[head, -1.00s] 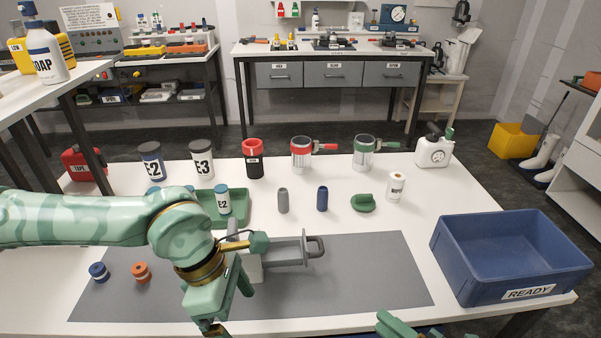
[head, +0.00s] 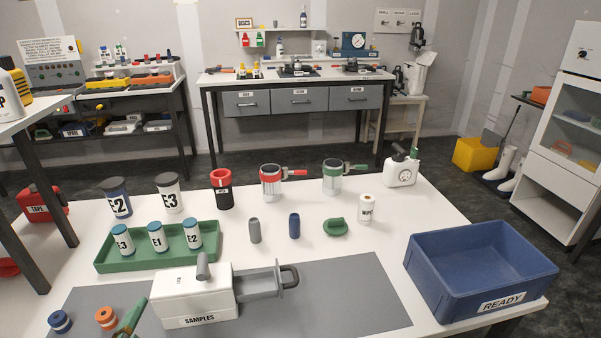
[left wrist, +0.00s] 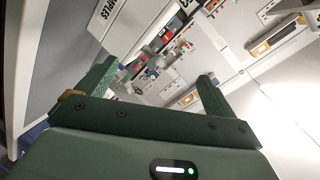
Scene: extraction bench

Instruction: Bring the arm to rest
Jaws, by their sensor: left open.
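My left gripper (left wrist: 155,88) is open in the left wrist view, with nothing between its two green fingers. The box also shows at the upper left of the wrist view (left wrist: 132,18). Its grey drawer (head: 258,283) stands pulled out to the right. My right gripper is not in view.
A green tray (head: 110,267) holds three tubes, E3, E1 and E2. Blue and orange capped pieces (head: 106,318) sit at the front left. A blue READY crate (head: 500,304) stands at the right. The grey mat (head: 345,300) is clear right of the drawer.

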